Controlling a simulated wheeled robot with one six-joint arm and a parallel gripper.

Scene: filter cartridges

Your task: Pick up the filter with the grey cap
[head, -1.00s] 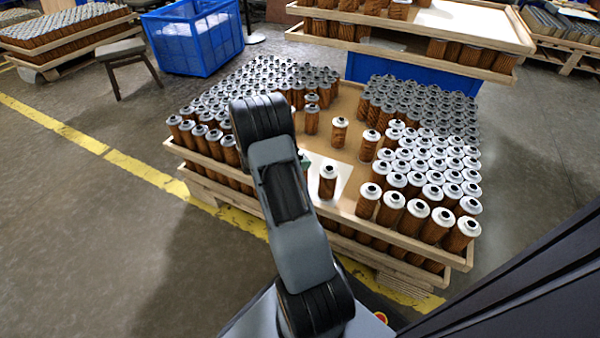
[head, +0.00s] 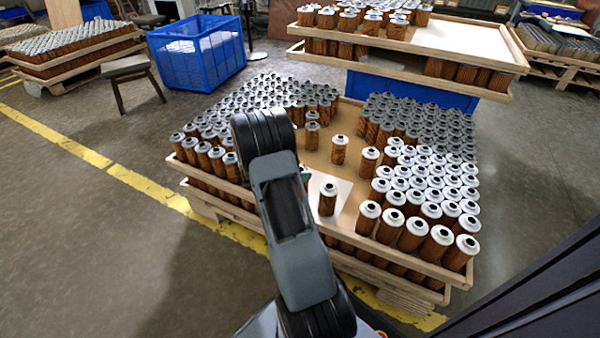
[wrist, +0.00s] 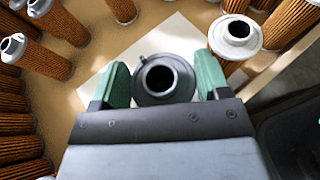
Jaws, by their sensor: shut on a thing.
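The grey-capped filter (wrist: 163,80) is between the two green fingers of my gripper (wrist: 163,84) in the wrist view. The fingers touch its cap from both sides, and my gripper is shut on it. Its dark centre hole faces the camera; its body is hidden below the cap. I cannot tell whether it is clear of the surface. In the head view my arm hides this filter and most of my gripper; only a bit of green shows.
A white-capped filter (head: 328,198) stands close by on the right; it also shows in the wrist view (wrist: 236,37). More white-capped filters crowd the right of the wooden tray (head: 350,262). Grey-capped filters (head: 262,95) fill the left and back. A white sheet lies in the middle.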

